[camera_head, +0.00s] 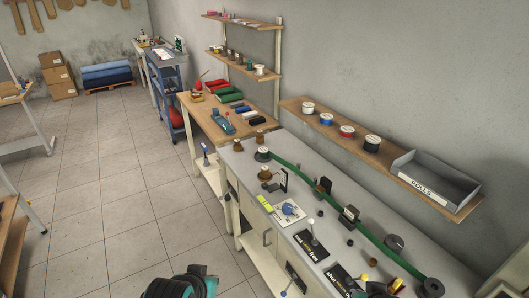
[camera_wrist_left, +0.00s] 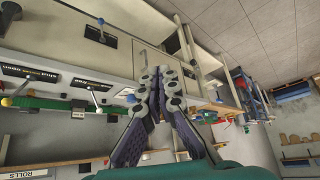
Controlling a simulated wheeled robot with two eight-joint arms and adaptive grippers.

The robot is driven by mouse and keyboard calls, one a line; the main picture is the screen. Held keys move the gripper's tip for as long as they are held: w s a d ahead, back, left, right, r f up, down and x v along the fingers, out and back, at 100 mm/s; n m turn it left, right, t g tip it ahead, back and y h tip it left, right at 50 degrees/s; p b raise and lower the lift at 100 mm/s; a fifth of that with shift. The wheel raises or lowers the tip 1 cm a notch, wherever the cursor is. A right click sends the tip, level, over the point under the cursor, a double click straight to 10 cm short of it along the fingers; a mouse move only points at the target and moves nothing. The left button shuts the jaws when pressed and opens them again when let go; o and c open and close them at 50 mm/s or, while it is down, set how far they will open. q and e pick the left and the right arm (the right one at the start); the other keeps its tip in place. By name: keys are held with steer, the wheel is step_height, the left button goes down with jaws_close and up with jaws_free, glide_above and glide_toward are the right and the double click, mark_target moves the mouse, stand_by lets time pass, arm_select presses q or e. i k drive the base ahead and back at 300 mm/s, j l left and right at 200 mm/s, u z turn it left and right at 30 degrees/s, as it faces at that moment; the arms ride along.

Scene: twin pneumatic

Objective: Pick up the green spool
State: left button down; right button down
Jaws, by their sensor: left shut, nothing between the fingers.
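The green spool (camera_head: 372,142) stands on the wooden wall shelf (camera_head: 328,127). It has a dark green winding and pale ends, and is the rightmost spool in the row, beside the grey bin marked ROLLS (camera_head: 430,182). My left gripper (camera_wrist_left: 162,80) shows in the left wrist view with its two fingers together and nothing between them. It is well away from the spool. I cannot make out the green spool clearly in the wrist view. My right gripper is not in view.
Below is a grey workbench (camera_head: 320,222) with a green strip (camera_head: 368,230), small fixtures and signs. A wooden table (camera_head: 205,116) stands beyond. The tiled floor (camera_head: 120,200) at left is open.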

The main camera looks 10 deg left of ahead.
mark_target(263, 150)
steer(key=i+j+z, duration=0.3)
steer(key=i+j, duration=0.2)
steer(key=j, duration=0.15)
steer(key=i+j+z, duration=0.25)
steer(key=i+j, duration=0.15)
steer(key=j, duration=0.35)
steer(key=i+j+z, duration=0.15)
steer(key=j, duration=0.25)
steer(key=i+j+z, duration=0.15)
steer(key=j, duration=0.3)
steer(key=i+j+z, duration=0.15)
steer(key=j, duration=0.25)
steer(key=i+j+z, duration=0.15)
steer(key=j, duration=0.35)
steer(key=i, duration=0.05)
